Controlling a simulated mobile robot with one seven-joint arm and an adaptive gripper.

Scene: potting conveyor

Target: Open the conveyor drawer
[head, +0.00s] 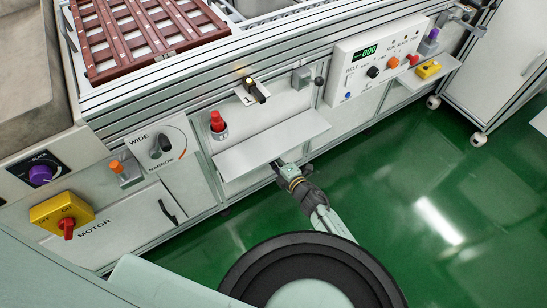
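A flat light-grey panel (270,144) juts out from the conveyor's side, below the red button; it looks like the drawer, but I cannot tell whether it is a drawer or a fixed ledge. My gripper (277,164) is at the front edge of this panel, near its middle. The fingertips are small and partly hidden by the edge, so I cannot tell whether they touch or grip it. My arm reaches up to it from the bottom of the head view.
A red mushroom button (217,122) stands above the panel, with a toggle lever (254,91) nearby. A WIDE/NARROW knob (160,146) and yellow motor switch (62,213) are left. A control box (376,62) is right. Green floor (430,190) is clear at right.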

